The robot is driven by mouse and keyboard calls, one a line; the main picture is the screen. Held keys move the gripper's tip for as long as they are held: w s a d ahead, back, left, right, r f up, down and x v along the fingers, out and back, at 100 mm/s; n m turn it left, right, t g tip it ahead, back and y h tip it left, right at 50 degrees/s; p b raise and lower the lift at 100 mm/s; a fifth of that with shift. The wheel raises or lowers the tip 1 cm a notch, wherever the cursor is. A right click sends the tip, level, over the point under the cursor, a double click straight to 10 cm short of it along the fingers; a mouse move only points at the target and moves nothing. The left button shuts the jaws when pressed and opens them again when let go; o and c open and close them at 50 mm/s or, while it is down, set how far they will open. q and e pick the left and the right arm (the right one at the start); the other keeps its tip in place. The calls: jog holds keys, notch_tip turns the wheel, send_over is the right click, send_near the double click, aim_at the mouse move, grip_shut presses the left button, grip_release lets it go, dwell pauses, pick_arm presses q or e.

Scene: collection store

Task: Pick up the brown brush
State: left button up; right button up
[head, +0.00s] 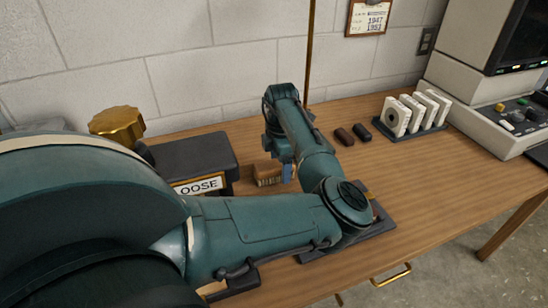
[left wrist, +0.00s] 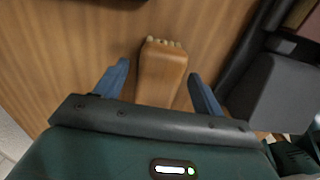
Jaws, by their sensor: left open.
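The brown brush (head: 266,170) lies on the wooden desk, with pale bristles along its lower edge, just right of the dark box labelled "OOSE". My left gripper (head: 286,172) is low beside its right end in the head view, and my arm hides part of the area. In the left wrist view the brush (left wrist: 163,72) is between the two blue fingers of my open left gripper (left wrist: 160,70), with a gap on each side. Its bristle tips show at the far end. My right gripper is not in view.
Two small dark blocks (head: 344,136) (head: 362,132) and a rack of white reels (head: 410,113) are further right. A console (head: 490,95) stands at the right. The desk's front right is clear.

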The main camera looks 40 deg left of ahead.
pick_arm(q)
jog(key=shift+f, duration=0.85)
jog(key=shift+c, duration=0.2)
jog(key=shift+r, duration=0.1)
jog(key=c, duration=1.1)
jog(key=shift+o, duration=0.2)
notch_tip(320, 180, up, 7)
jog(key=shift+r+p, duration=0.2)
jog(key=shift+p, duration=0.15)
jog(key=w+d+b, duration=0.1)
jog(key=w+d, duration=0.3)
jog(key=w, duration=0.4)
jog(key=w+d+b, duration=0.2)
jog(key=w+d, duration=0.2)
jog(key=w, duration=0.4)
jog(key=shift+f, duration=0.25)
jog(key=shift+d, duration=0.1)
